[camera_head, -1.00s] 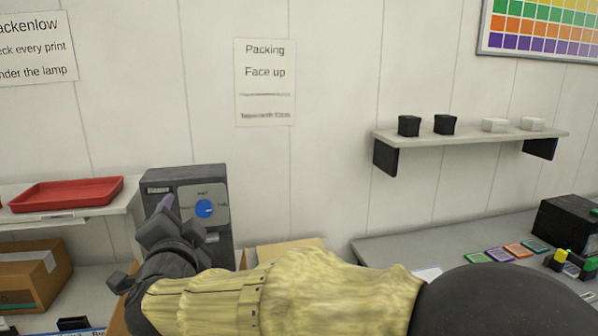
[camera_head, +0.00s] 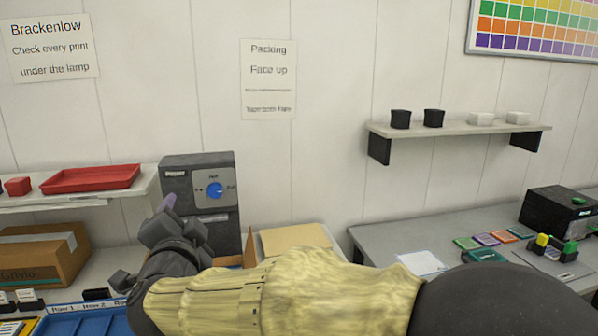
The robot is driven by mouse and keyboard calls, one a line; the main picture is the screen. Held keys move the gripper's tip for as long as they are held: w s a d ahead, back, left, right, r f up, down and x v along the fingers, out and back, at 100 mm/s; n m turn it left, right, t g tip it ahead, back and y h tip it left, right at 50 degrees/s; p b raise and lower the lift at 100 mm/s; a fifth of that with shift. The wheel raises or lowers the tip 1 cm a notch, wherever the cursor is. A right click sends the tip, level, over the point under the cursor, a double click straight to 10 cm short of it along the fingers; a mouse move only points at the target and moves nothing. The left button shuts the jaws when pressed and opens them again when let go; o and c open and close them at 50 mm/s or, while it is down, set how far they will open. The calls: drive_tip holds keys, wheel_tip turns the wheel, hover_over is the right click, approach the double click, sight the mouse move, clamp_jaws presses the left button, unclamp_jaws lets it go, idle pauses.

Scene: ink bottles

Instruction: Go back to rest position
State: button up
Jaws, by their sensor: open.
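My gripper (camera_head: 165,245) is at the lower left of the head view, at the end of my outstretched arm, which crosses the lower middle of the picture. It is open, and I see nothing held in it. It shows in front of a dark grey box with a blue dial (camera_head: 215,190), partly covering that box. I cannot tell whether the two touch. My arm hides part of the surfaces behind it.
A shelf with a red tray (camera_head: 92,178) is at left, above a cardboard box (camera_head: 40,258). A blue tray (camera_head: 95,322) lies below. A grey table (camera_head: 385,240) with coloured pads, small bottles and a black box (camera_head: 560,214) is at right. A wall shelf (camera_head: 460,128) holds small blocks.

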drive_tip(key=w+d+f+n+g+b, duration=0.1)
drive_tip(key=d+f+n+g+b, duration=0.25)
drive_tip(key=d+f, duration=0.6)
drive_tip(key=w+d+f+n+g+b, duration=0.2)
drive_tip(key=d+f+n+g, duration=0.3)
drive_tip(key=f, duration=0.8)
drive_tip(key=s+d+f+g+h+b, duration=0.2)
drive_tip(key=s+d+f+g, duration=0.1)
drive_tip(key=s+d+f, duration=0.7)
drive_tip(key=s+d+f+g+h+b, duration=0.25)
drive_tip(key=s+d+f, duration=0.45)
drive_tip(key=d, duration=0.4)
wheel_tip(320, 180, up, 16)
drive_tip(key=w+p, duration=0.1)
drive_tip(key=p, duration=1.6)
drive_tip(key=shift+w+a+r+g+p, duration=0.2)
drive_tip(key=shift+g+p, duration=0.1)
drive_tip(key=shift+g, duration=0.1)
drive_tip(key=shift+f, duration=0.1)
